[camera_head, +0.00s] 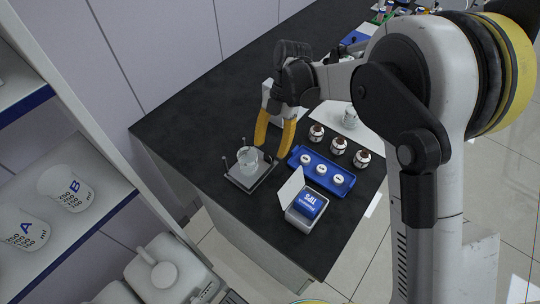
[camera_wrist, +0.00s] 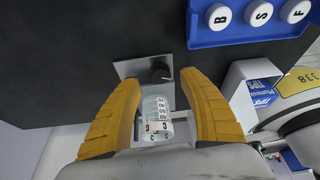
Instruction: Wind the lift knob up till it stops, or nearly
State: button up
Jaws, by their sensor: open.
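A small grey metal stand (camera_head: 244,183) sits on the dark bench, with short upright posts and a clear beaker (camera_head: 248,162) on it. In the wrist view the stand (camera_wrist: 128,68) shows beyond my fingers, with a dark round part (camera_wrist: 160,71) on it that looks like the knob; I cannot tell for sure. The beaker (camera_wrist: 154,106), marked C, appears between the fingers there. My gripper (camera_head: 273,149) has yellow fingers, apart and pointing down, above and just right of the stand. In the wrist view my gripper (camera_wrist: 159,80) is empty at the tips.
A blue tray (camera_head: 347,183) with several white-capped items lies right of the stand, with brown jars (camera_head: 339,145) behind it. A white box of blue tips (camera_head: 308,205) stands near the bench's front edge.

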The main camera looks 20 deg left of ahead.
aim_at(269, 157)
jog(key=shift+b+x, duration=0.3)
jog(key=shift+x, duration=1.1)
jog(key=shift+d, duration=0.1)
grip_shut()
jog(key=shift+m+t+y, duration=0.3)
jog(key=shift+m+y, duration=0.2)
jog(key=shift+m, duration=1.1)
grip_release()
